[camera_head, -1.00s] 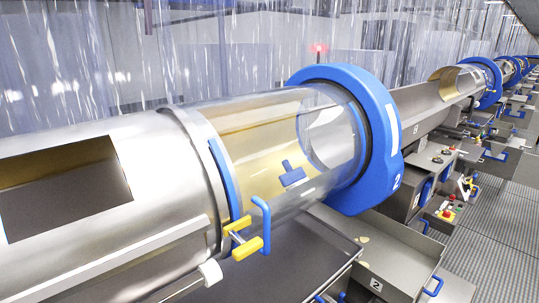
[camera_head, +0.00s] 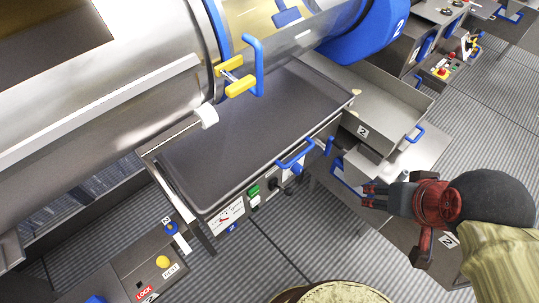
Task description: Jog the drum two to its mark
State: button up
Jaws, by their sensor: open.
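Drum two (camera_head: 130,95) is a large steel cylinder at the upper left, with a dark rectangular opening in its wall. Its blue end ring (camera_head: 370,35) carries a white "2". The clear section shows only in part, and I cannot make out a mark on the drum. Below it, a front panel has a gauge (camera_head: 227,217), a green button (camera_head: 253,191) and a black control (camera_head: 273,183). My gripper (camera_head: 368,196) is open and empty, right of this panel and apart from it. It points left.
A blue handle (camera_head: 296,157) sticks out from the dark tray (camera_head: 250,120). A yellow clamp (camera_head: 238,86) is on the drum. A lower-left box has a yellow button (camera_head: 163,261) and a red LOCK label (camera_head: 145,292). An open-topped bin (camera_head: 385,105) stands right of the tray. Grated floor shows between.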

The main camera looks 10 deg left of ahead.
aim_at(254, 191)
jog(key=u, duration=0.85)
jog(key=k+j+z, duration=0.1)
jog(key=k+j+u, duration=0.1)
jog(key=j+u, duration=0.75)
jog(key=k+l, duration=0.05)
